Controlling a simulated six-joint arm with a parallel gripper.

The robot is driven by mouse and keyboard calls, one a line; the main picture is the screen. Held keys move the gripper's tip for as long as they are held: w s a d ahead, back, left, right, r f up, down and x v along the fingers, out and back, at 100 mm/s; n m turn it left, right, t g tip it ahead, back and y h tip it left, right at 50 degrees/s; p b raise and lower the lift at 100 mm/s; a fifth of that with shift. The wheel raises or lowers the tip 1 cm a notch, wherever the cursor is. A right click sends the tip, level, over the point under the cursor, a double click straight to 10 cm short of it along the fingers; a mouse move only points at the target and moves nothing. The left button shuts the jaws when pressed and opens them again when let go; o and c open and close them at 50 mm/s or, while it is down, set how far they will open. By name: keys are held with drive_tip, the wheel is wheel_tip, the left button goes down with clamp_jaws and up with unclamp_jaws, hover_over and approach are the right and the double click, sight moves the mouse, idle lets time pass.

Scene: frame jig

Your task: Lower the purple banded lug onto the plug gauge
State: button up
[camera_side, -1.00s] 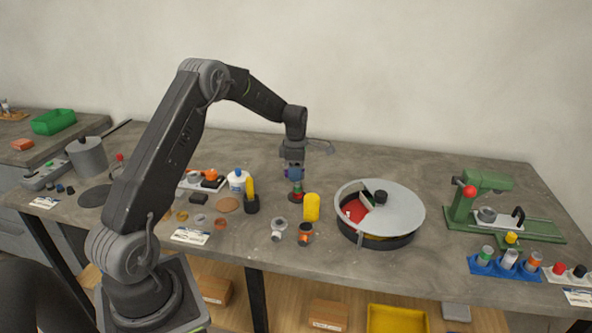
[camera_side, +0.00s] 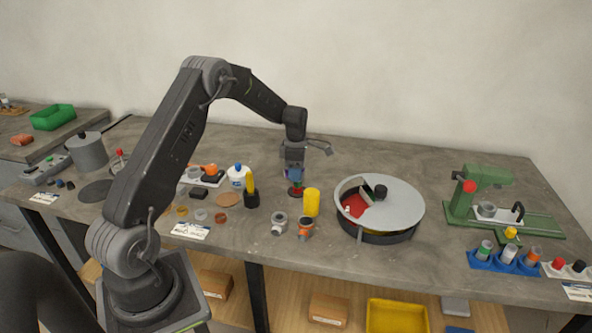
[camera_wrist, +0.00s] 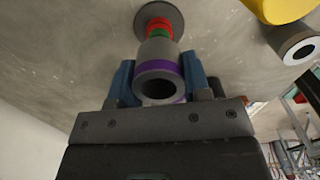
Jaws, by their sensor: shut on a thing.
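The purple banded lug (camera_wrist: 158,55) is a grey hollow cylinder with a purple band. My gripper (camera_wrist: 160,82) is shut on it, with a blue fingertip on each side. The plug gauge (camera_wrist: 159,27) has red and green bands and stands on a dark round base. In the wrist view, the lug's far end meets the green band in the picture. I cannot tell whether the gauge's tip is inside the lug. In the side view, my gripper (camera_side: 294,174) is right above the gauge (camera_side: 296,190), and the lug is mostly hidden by the fingers.
A yellow cylinder (camera_side: 312,203) stands close at the right of the gauge, with a round lidded pan (camera_side: 380,208) beyond it. A black holder with a yellow handle (camera_side: 251,192) stands at the left. Grey fittings (camera_side: 279,224) lie in front.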

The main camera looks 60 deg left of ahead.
drive_tip(key=shift+f, duration=0.75)
drive_tip(key=shift+f, duration=0.35)
drive_tip(key=shift+f, duration=0.35)
drive_tip(key=shift+f, duration=0.25)
drive_tip(key=o, duration=1.2)
drive_tip(key=shift+c, duration=0.2)
drive_tip(key=shift+r, duration=4.55)
